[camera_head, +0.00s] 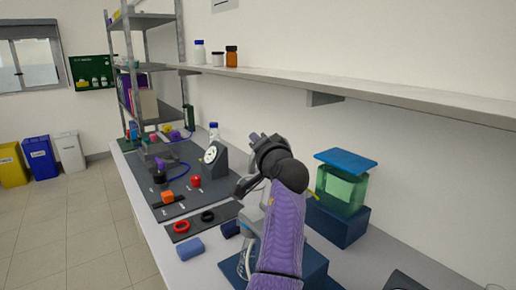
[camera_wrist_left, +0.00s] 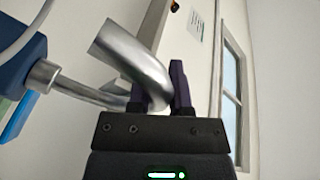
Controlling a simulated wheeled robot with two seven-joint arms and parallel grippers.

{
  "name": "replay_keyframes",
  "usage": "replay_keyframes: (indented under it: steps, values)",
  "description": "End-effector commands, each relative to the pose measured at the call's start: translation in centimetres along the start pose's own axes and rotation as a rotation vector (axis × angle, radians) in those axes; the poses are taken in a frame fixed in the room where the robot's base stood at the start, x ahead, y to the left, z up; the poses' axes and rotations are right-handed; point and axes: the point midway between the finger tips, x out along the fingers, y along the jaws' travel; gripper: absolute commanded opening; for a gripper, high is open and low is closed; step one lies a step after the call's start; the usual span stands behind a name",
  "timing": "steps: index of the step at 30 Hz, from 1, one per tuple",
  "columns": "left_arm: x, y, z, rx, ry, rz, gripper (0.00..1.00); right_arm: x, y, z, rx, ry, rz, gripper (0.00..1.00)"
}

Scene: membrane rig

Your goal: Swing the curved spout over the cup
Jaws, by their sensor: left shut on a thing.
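The curved spout (camera_wrist_left: 130,60) is a shiny bent metal tube in the left wrist view. It runs from a metal stub on a blue block (camera_wrist_left: 25,62) and ends in an open mouth at upper left. My left gripper (camera_wrist_left: 162,88) is shut on the spout, with its purple fingers on either side of the bend. In the head view my left gripper (camera_head: 256,142) is above the bench, left of the green tank, and its arm mostly hides the spout. A clear glass thing (camera_head: 242,266), perhaps the cup, is partly hidden by my arm. My right gripper is not in view.
The green tank (camera_head: 340,190) with a blue lid stands on a blue block (camera_head: 338,226) close on the right. A dial gauge (camera_head: 213,156) and red and black rings lie to the left. A wall shelf (camera_head: 350,88) runs above.

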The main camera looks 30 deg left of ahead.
Motion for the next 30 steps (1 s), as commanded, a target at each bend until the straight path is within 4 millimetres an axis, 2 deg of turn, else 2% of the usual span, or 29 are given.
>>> replay_keyframes:
  steps: [8,9,13,14,23,26,30]
  values:
    - [-0.1,-0.4,-0.4,-0.005,0.011,-0.008,0.0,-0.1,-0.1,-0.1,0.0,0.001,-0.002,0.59]
    - [-0.1,-0.5,-0.4,-0.005,0.011,-0.008,0.29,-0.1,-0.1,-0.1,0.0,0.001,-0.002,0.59]
    - [-0.1,-0.3,-0.4,-0.004,0.009,-0.006,0.56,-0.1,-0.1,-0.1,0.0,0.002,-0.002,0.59]
    - [-0.1,-0.3,-0.3,-0.004,0.009,-0.006,0.6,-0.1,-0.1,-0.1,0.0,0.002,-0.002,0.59]
    - [-0.3,-0.1,-0.2,-0.001,0.005,-0.002,0.6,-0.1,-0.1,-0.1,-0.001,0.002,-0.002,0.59]
    - [-1.6,-0.1,-0.2,-0.003,0.005,-0.001,0.6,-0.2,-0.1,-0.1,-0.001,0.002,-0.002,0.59]
    - [-4.8,-0.1,-0.2,-0.004,0.007,-0.001,0.6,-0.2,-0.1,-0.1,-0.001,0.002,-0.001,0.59]
